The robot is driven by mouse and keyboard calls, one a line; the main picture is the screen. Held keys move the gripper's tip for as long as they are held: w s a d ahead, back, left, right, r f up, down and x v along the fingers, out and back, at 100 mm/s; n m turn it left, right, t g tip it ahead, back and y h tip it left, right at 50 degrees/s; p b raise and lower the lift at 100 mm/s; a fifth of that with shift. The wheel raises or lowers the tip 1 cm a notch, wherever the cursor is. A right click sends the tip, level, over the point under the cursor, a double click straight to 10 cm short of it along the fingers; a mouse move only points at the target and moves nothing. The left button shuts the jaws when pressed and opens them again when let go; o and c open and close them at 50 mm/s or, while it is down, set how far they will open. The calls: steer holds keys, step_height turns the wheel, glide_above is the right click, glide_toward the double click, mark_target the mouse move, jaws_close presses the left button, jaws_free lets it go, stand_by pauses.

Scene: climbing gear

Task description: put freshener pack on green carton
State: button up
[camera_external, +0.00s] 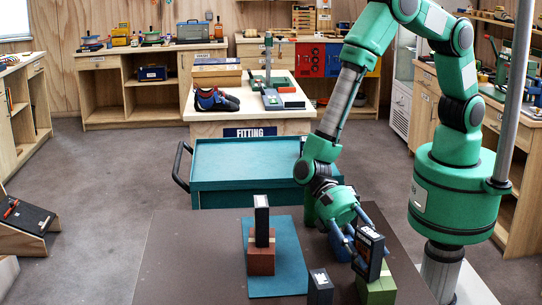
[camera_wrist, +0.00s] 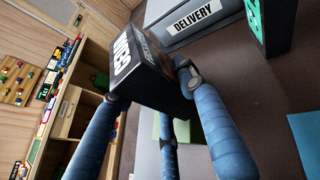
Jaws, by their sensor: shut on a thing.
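The freshener pack (camera_external: 370,252) looks to be the black box with white lettering in my gripper (camera_external: 358,250); the lettering is hard to read. In the wrist view the black pack (camera_wrist: 150,68) sits between my blue fingers (camera_wrist: 155,95), which are shut on it. The pack is upright, slightly tilted, in the external view. The green carton (camera_external: 380,290) stands directly below it at the table's front right. I cannot tell whether the pack touches the carton's top.
A brown-red carton (camera_external: 261,260) with another black box (camera_external: 262,222) on it stands on a blue mat (camera_external: 285,262). A small dark box (camera_external: 320,287) stands just left of the green carton. A blue tray cart (camera_external: 245,163) is behind. The left of the dark table (camera_external: 190,255) is clear.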

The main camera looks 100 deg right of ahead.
steer(key=shift+f, duration=0.2)
steer(key=o, duration=0.9)
steer(key=shift+f, duration=0.1)
steer(key=shift+d+r, duration=0.1)
steer(key=shift+r, duration=0.15)
steer(key=p+v, duration=0.2)
steer(key=v, duration=1)
steer(key=shift+w+f, duration=0.1)
